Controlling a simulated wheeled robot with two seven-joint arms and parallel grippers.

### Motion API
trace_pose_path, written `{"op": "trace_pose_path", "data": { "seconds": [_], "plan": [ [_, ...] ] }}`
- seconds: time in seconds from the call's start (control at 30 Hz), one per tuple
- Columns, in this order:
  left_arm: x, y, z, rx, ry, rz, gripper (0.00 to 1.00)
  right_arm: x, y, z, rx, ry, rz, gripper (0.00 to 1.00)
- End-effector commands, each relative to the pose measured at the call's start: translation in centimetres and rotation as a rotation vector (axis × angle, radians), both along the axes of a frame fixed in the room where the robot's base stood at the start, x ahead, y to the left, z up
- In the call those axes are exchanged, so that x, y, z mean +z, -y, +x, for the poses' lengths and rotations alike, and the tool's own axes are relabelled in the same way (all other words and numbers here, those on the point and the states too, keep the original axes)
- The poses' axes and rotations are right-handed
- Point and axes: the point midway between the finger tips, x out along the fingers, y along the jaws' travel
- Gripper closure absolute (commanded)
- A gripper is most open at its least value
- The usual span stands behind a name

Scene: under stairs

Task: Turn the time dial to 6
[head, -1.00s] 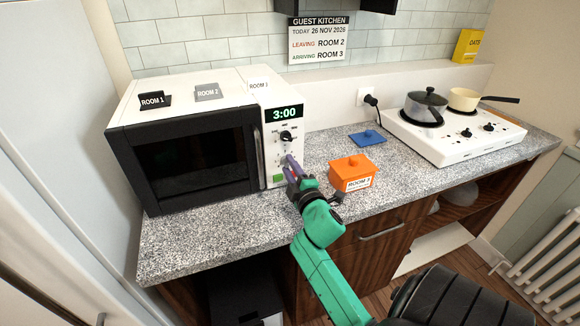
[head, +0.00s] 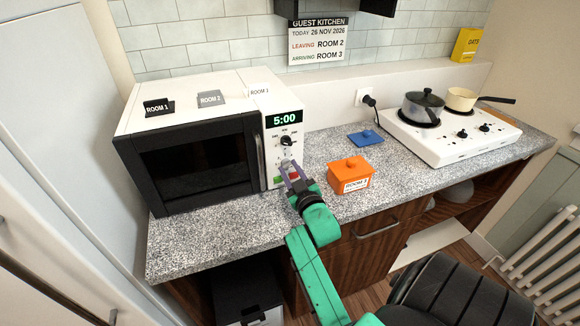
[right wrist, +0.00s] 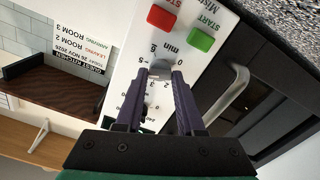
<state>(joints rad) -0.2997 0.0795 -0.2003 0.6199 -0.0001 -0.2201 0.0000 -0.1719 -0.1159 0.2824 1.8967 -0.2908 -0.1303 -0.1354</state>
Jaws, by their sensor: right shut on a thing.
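The white and black microwave (head: 195,160) stands at the left of the counter. Its display (head: 284,119) reads 5:00. The grey time dial (right wrist: 160,66), marked with numbers and "min", sits between my right fingertips in the right wrist view. My right gripper (right wrist: 160,74) is shut on this dial. In the head view my right gripper (head: 287,167) reaches the lower control panel and hides the dial. A black upper knob (head: 287,141) sits above it. My left gripper is not in view.
Start button (right wrist: 201,40) is green, with a red button (right wrist: 162,17) beside it, both close to my fingers. An orange lidded dish (head: 351,176) stands right of my gripper. The microwave door handle (head: 260,158) is left of the panel. A stove (head: 450,140) stands farther right.

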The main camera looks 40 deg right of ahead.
Motion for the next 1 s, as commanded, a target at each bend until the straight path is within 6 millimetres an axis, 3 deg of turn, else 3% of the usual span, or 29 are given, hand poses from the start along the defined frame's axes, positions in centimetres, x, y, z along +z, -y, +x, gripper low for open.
{"op": "trace_pose_path", "data": {
  "seconds": [1.0],
  "plan": [
    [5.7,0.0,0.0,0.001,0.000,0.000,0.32,-0.2,0.1,-0.1,-0.003,0.301,0.891,1.00]
  ]
}}
